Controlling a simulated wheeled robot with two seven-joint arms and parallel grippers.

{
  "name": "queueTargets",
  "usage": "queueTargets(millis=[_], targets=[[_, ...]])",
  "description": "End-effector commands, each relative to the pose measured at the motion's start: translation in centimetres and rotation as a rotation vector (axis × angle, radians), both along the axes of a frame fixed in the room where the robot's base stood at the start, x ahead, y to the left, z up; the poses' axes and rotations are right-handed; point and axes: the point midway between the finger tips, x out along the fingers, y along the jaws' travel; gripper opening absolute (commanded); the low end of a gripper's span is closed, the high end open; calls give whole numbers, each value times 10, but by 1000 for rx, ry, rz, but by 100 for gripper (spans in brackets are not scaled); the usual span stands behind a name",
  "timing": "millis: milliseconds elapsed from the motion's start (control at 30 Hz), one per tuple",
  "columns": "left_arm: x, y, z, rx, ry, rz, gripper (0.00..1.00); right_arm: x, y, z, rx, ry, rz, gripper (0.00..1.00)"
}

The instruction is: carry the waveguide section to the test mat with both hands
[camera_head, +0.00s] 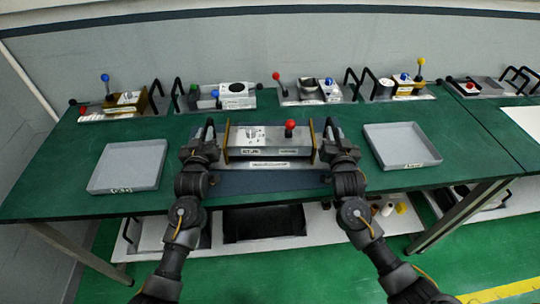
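The waveguide section (268,154), a grey metal unit with a red ball knob, tan end plates and a labelled front base, is in the middle of the head view. A dark blue mat (235,185), which looks like the test mat, shows in front of and behind it. I cannot tell whether the section touches the mat or is held above it. My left gripper (208,138) is at its left end and my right gripper (333,140) at its right end, both beside the end handles. The fingers are too small and dark to tell whether they are closed.
A grey tray (128,185) lies on the green table to the left, another grey tray (402,160) to the right. Several similar units with coloured knobs line the back edge. A lower shelf (300,235) holds a black tray (264,224). A white sheet (526,122) lies far right.

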Motion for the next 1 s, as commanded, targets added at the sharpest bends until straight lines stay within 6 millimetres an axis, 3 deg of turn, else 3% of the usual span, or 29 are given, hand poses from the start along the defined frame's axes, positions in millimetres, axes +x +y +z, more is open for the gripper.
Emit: queueTargets(millis=[133,467,567,1000], targets=[[0,0,2,1,0,-1,38,0,0,2,-1,0,1,38],[-4,0,1,2,1,-2,38,0,1,2,-2,0,2,38],[-15,-1,1,2,2,-2,38,0,1,2,-3,0,2,38],[-101,-1,2,1,1,-1,38,0,1,2,-3,0,2,38]])
